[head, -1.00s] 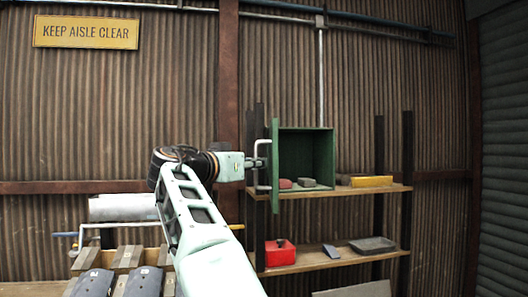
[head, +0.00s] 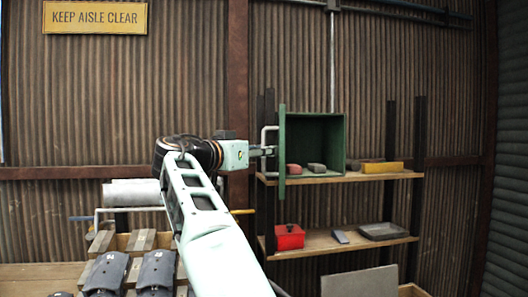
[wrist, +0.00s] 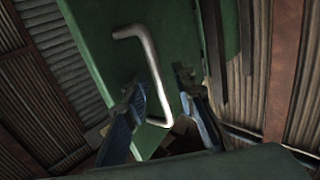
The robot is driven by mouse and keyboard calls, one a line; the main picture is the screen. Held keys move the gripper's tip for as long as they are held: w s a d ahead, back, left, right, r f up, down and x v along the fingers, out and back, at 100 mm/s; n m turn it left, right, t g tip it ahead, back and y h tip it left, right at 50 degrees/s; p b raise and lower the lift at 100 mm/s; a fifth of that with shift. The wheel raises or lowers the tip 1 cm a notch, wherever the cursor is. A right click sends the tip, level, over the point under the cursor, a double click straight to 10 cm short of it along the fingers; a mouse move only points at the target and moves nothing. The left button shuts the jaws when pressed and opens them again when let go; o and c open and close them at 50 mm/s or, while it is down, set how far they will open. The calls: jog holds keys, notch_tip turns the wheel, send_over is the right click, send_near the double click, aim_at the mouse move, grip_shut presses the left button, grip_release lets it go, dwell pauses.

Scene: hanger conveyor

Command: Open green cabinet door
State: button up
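The green cabinet (head: 340,140) stands on the upper shelf with its inside showing. Its green door (head: 282,152) stands wide open, seen nearly edge-on at the cabinet's left side. A pale bent-bar handle (head: 264,147) sticks out from the door's left face. My gripper (head: 268,151) is at this handle, reaching in from the left. In the wrist view, the handle (wrist: 153,65) runs between the two blue fingers of my gripper (wrist: 158,88). The fingers are apart, with gaps beside the bar. The green door (wrist: 95,40) fills the area behind them.
Two small blocks (head: 316,168) lie inside the cabinet. A yellow block (head: 382,167) lies to its right on the upper shelf (head: 350,178). A red box (head: 289,237) and grey pieces lie on the lower shelf. Dark curved parts (head: 106,272) lie on planks at the lower left.

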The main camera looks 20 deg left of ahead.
jog(key=shift+s+r, duration=0.1)
jog(key=v, duration=1.1)
jog(key=shift+s, duration=0.4)
